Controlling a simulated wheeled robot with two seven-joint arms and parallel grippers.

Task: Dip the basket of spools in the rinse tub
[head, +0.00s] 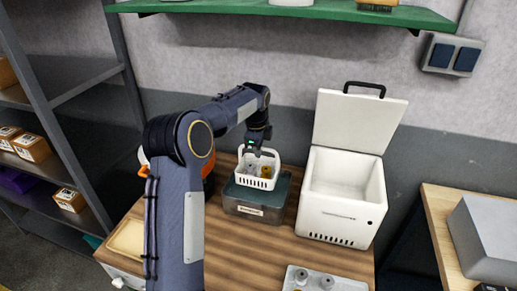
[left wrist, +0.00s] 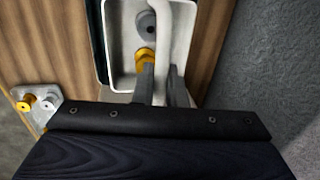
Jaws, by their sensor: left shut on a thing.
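A white basket (head: 254,182) with slots near its base hangs over the grey-green tub (head: 252,211), which has a label on its front. I cannot tell whether the basket's bottom touches anything in the tub. Brass and grey spools sit in the basket; a brass spool (left wrist: 145,57) and a grey spool (left wrist: 149,27) show in the left wrist view. My left gripper (head: 258,152) is above the basket, shut on its white handle (left wrist: 161,45), with its fingers on either side of it. My right gripper is not in view.
A white box (head: 341,221) with a raised lid stands open right of the tub. A tray (head: 345,286) with grey spools lies at the table's front. An orange object (head: 208,184) is partly hidden behind my left arm. A green shelf (head: 330,10) hangs above.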

